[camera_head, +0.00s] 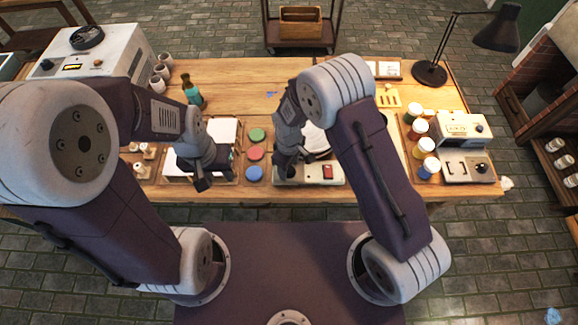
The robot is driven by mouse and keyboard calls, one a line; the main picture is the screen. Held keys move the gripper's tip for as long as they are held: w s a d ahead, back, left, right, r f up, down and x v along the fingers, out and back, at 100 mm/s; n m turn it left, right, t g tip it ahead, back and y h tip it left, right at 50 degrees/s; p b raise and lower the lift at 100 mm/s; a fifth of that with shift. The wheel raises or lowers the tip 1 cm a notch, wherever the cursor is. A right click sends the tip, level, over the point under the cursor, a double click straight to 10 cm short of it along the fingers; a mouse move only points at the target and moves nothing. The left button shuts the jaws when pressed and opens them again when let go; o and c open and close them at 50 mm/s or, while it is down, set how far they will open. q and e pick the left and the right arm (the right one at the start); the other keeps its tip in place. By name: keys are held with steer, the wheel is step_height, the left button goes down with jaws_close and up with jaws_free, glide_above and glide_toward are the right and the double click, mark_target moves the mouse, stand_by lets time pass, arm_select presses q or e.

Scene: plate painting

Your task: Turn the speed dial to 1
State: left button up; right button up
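A white machine (310,182) with a red switch (328,172) on its front panel stands at the table's front edge, near the middle. My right gripper (284,175) points down at the left part of this panel. The gripper and arm hide that part, so I see no dial there and cannot tell whether it touches one. A pale round plate or wheel (316,142) shows partly behind my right arm. My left gripper (203,184) hangs over a white tray or board at the left. Both grippers are too small and dark to tell open from shut.
Green, red and blue discs (255,153) lie between the grippers. Paint jars (424,147) and a small white device with a black knob (481,168) stand at the right.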

step_height(320, 180, up, 9)
stand_by(0.6)
steer(key=shift+d, duration=0.1)
steer(key=d+r+m+t, duration=0.2)
steer(key=d+r+m, duration=0.45)
steer(key=d, duration=0.75)
steer(key=s+d+m, duration=0.3)
steer(key=s+m, duration=0.2)
steer(key=s, duration=0.5)
steer(key=shift+s+d+f+g, duration=0.2)
steer(key=shift+s+d+g, duration=0.05)
steer(key=shift+d+g, duration=0.15)
